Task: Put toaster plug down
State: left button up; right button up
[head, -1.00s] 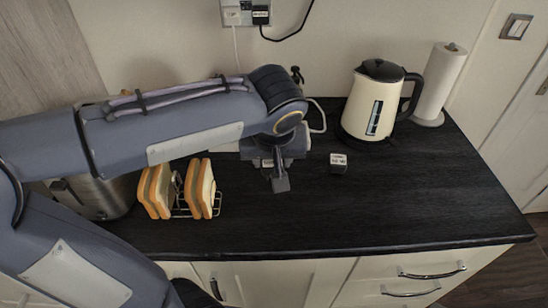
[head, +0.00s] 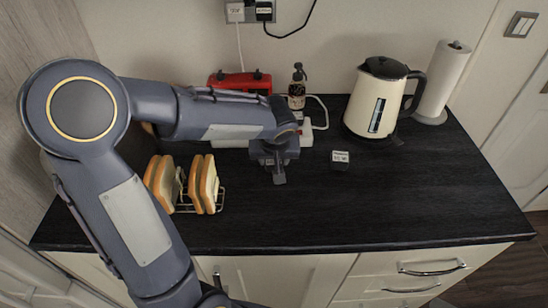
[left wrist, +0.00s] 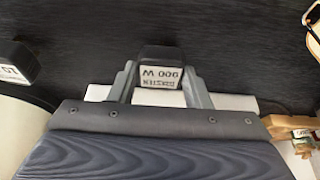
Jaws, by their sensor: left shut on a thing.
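My left gripper (head: 279,176) is over the dark counter, pointing down. In the left wrist view its two grey fingers (left wrist: 160,85) are shut on a black plug (left wrist: 162,55) with a white label, which reads upside down as "TOASTER 900 W". In the head view the held plug is hard to tell from the dark fingers. Whether it touches the counter I cannot tell. A second black plug with a white label (head: 340,161) lies on the counter to the right of the gripper; it also shows at the left of the wrist view (left wrist: 14,64). My right gripper is not in view.
A white power strip (head: 306,133) lies behind the gripper, beside a dark bottle (head: 297,88) and a red box (head: 240,82). A cream kettle (head: 374,102) and paper roll (head: 443,82) stand back right. A toast rack (head: 222,200) is left. The front-right counter (head: 420,195) is clear.

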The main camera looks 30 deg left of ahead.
pick_arm(q)
jog(key=shift+f+b, duration=0.25)
jog(key=shift+b, duration=0.05)
jog(key=o, duration=1)
jog(key=shift+r, duration=0.1)
